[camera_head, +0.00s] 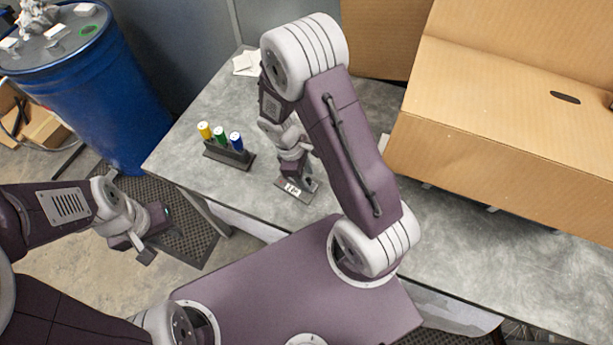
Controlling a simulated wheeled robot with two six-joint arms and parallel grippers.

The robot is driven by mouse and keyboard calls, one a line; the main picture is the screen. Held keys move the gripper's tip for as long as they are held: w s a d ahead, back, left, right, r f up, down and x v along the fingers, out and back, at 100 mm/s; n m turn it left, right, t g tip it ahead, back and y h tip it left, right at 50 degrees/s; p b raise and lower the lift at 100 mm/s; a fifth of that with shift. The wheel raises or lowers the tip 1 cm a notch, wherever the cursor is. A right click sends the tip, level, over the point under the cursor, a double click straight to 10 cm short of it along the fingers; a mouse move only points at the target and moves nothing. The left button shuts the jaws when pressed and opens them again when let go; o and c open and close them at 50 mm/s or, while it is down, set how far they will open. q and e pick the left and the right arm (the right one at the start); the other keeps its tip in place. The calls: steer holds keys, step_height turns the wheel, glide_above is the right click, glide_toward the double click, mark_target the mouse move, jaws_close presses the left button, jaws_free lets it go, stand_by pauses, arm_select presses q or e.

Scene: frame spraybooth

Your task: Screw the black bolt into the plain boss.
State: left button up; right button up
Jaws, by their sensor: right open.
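My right gripper (298,176) points down over the grey table, close to a small dark block with a white label (292,189). It is open, and I cannot tell whether anything lies between its fingers. My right arm hides part of this area. My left gripper (150,232) hangs over the floor mat, left of the table, and its jaw gap is too unclear to judge. I cannot make out the black bolt or the plain boss.
A dark rack (229,155) holds yellow-, green- and blue-topped cylinders on the grey table (450,215). A large cardboard box (490,170) fills the right side. A blue drum (95,105) stands at the left. White papers (246,63) lie at the back.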

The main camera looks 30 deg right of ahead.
steer(key=v, duration=0.8)
steer(key=shift+r, duration=0.15)
steer(key=shift+d, duration=0.1)
steer(key=s+r+m+t+y, duration=0.2)
steer(key=s+m, duration=0.4)
steer(key=m, duration=0.4)
steer(key=shift+r+m+t+y, duration=0.3)
steer(key=shift+r+t+y, duration=0.1)
steer(key=shift+t, duration=0.2)
steer(key=shift+a+f, duration=0.1)
steer(key=shift+a, duration=0.1)
